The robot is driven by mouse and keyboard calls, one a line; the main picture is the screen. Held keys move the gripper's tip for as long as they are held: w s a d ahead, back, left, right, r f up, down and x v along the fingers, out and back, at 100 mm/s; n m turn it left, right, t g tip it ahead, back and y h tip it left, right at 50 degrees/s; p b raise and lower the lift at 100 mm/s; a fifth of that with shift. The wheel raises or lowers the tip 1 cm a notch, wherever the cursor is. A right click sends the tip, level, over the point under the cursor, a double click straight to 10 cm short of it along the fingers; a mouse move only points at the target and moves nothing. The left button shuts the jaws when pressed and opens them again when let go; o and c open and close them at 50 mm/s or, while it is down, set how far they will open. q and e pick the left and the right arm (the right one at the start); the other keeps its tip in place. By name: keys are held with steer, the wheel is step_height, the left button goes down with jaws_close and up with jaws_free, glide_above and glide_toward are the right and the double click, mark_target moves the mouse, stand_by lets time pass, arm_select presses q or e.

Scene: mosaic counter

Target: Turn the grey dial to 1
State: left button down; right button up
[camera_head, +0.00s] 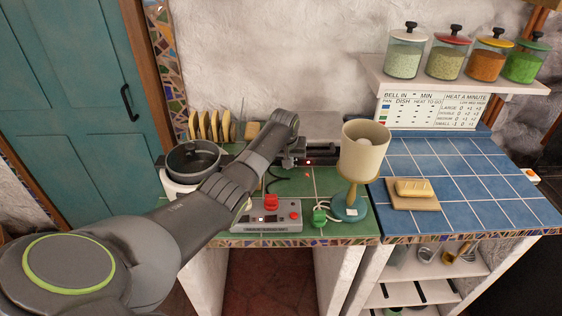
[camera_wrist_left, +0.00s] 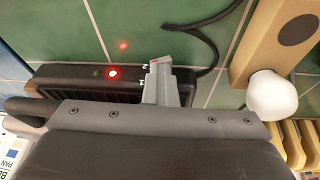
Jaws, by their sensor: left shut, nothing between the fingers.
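A black box (camera_head: 318,160) with a lit red light stands at the back of the green tiled counter, partly hidden by my left arm in the head view. In the left wrist view the box (camera_wrist_left: 65,74) shows its red light, a dim green dot and small white marks that look like 2 and 1. My left gripper (camera_wrist_left: 160,68) is shut and empty, its grey fingers at the box beside these marks. I cannot clearly make out the grey dial; the fingers may hide it, and contact cannot be told. In the head view the gripper (camera_head: 292,160) is against the box's left part. My right gripper is out of view.
A lamp (camera_head: 364,150) stands right of the box. A grey control box (camera_head: 280,221) with red buttons and a green object (camera_head: 319,216) lie in front. A pot (camera_head: 181,161) is left of my arm. A dark cable (camera_wrist_left: 208,47) curves near the fingers. Blue tiles (camera_head: 460,160) are mostly clear.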

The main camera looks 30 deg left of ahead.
arm_select(q)
steer(key=shift+w+d+r, duration=0.2)
steer(key=shift+w+d, duration=0.05)
steer(key=shift+d, duration=0.05)
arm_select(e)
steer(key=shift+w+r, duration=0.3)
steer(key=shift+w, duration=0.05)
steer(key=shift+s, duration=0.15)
arm_select(q)
steer(key=shift+d, duration=0.1)
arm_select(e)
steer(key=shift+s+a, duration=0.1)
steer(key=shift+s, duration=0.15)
arm_select(q)
steer(key=shift+r, duration=0.1)
steer(key=shift+p, duration=0.4)
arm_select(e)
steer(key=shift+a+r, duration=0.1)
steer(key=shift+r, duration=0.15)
